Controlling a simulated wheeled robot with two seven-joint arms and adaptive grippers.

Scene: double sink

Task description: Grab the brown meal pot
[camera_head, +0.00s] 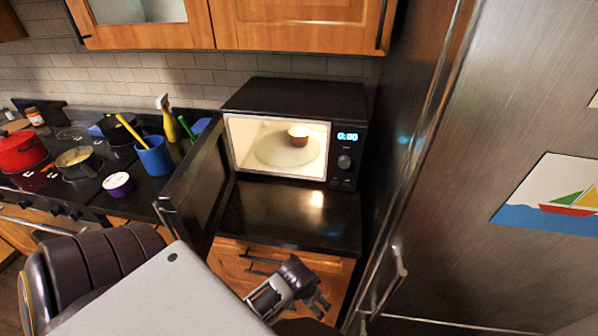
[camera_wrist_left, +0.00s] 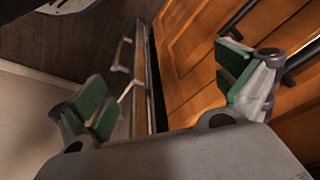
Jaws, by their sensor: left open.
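A small brown pot (camera_head: 298,139) with a pale top stands inside the lit microwave (camera_head: 293,85), toward the right of its round glass plate (camera_head: 284,151). The microwave door (camera_head: 196,190) hangs wide open to the left. My left gripper (camera_head: 300,303) is low in front of the counter, well below the microwave and apart from the pot. It is open and empty; the left wrist view shows its green-padded fingers (camera_wrist_left: 165,90) spread, with wooden cabinet fronts beyond. The pot is not in the left wrist view. My right gripper is not in view.
A steel fridge (camera_head: 490,120) stands close on the right. The dark counter (camera_head: 290,212) before the microwave is clear. On the left are a red pot (camera_head: 20,151), a pan (camera_head: 76,160) and a blue cup (camera_head: 154,158) with a yellow utensil.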

